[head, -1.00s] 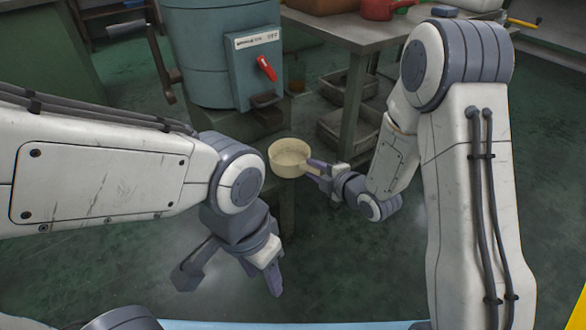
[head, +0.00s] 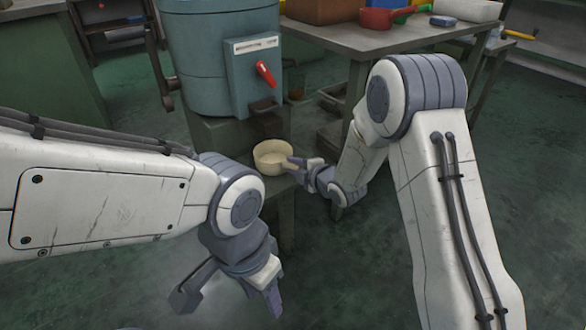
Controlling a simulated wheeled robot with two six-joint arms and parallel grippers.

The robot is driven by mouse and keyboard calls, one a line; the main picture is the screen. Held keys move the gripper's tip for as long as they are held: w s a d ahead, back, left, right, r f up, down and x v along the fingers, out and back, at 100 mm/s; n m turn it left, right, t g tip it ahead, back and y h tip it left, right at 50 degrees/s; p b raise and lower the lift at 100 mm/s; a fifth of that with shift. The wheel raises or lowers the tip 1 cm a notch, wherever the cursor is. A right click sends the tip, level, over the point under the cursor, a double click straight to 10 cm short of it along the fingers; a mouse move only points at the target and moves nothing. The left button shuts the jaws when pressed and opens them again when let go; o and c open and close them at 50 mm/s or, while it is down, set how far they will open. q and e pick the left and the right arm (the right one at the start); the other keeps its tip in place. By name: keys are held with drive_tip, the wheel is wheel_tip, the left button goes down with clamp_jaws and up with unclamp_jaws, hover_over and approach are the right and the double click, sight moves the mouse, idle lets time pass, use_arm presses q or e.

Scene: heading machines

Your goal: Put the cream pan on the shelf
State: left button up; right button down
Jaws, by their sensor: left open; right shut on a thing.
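The cream pan (head: 272,157) is a round, shallow, open pan. It is held upright below the front of the blue-grey machine (head: 218,60). My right gripper (head: 302,163) is shut on the pan's handle at its right side. My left gripper (head: 229,296) is open and empty, lower and to the left of the pan, with its fingers spread over the floor. A low grey-green stand (head: 213,130) is under the machine, behind the pan. I cannot tell whether the pan touches it. I cannot tell which surface is the shelf.
A grey table (head: 380,38) stands at the upper right, with a red pan (head: 377,18), a white bin (head: 466,9) and other containers on it. Trays (head: 328,134) sit low beneath it. A green cabinet (head: 45,60) is at the left. The floor at lower right is clear.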

drive_tip(key=c, duration=0.6)
unclamp_jaws()
drive_tip(key=shift+c, duration=0.2)
drive_tip(key=p+v, duration=0.4)
drive_tip(key=v, duration=0.7)
drive_tip(key=s+r+m+g+h, duration=0.3)
drive_tip(key=s+m, duration=0.4)
drive_tip(key=s, duration=0.8)
drive_tip(key=s+r+m+g+h, duration=0.3)
drive_tip(key=s+r+m+g, duration=0.2)
drive_tip(key=s, duration=1.1)
drive_tip(key=a+m+g, duration=0.1)
drive_tip(key=m+g, duration=0.2)
drive_tip(key=shift+s, duration=0.2)
